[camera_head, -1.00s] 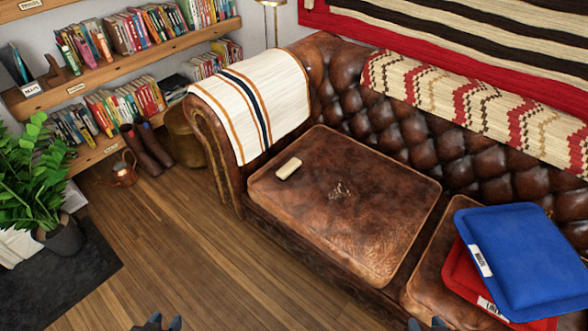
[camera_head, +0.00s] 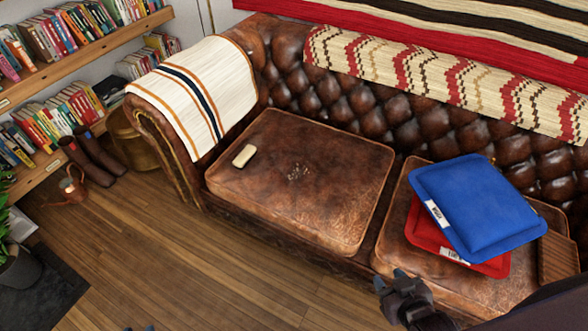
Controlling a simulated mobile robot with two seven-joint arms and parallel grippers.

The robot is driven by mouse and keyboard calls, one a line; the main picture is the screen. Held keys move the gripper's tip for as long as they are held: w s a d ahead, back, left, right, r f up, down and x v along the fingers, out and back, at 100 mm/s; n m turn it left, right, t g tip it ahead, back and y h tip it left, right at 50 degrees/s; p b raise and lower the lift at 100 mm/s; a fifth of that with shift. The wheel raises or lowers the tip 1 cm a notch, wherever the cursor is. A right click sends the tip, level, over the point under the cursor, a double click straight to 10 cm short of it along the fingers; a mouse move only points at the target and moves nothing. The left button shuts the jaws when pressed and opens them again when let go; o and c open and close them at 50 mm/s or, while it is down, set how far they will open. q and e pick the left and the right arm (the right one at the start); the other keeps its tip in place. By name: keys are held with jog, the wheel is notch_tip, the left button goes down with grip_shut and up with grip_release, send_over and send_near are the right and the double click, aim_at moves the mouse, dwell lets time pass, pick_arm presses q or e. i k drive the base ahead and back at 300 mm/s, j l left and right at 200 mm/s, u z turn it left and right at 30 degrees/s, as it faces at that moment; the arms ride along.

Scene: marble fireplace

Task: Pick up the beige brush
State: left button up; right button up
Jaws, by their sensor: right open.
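The beige brush (camera_head: 244,156) is a small pale block lying on the left seat cushion (camera_head: 310,205) of the brown leather sofa, near the cushion's left side. My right gripper (camera_head: 391,281) is open and empty at the front edge of the right cushion, well to the right of the brush and nearer to me. Only the tips of my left gripper (camera_head: 139,328) show at the bottom edge, over the wooden floor; its jaws are mostly cut off.
A striped cloth (camera_head: 200,90) covers the sofa's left arm. Bookshelves (camera_head: 75,50) stand at the left. The floor (camera_head: 150,250) before the sofa is largely clear.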

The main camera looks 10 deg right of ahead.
aim_at(243, 159)
jog(key=i+z, duration=0.1)
jog(key=z, duration=0.45)
jog(key=i+j+z, duration=0.15)
jog(key=j+z, duration=0.15)
jog(key=i+j+z, duration=0.15)
jog(key=j+z, duration=0.15)
jog(key=j, duration=0.2)
jog(key=i+j, duration=0.1)
jog(key=j, duration=0.25)
jog(key=i+j, duration=0.1)
jog(key=j, duration=0.2)
jog(key=i+j+z, duration=0.1)
jog(key=j, duration=0.25)
jog(key=i+j, duration=0.15)
jog(key=j, duration=0.15)
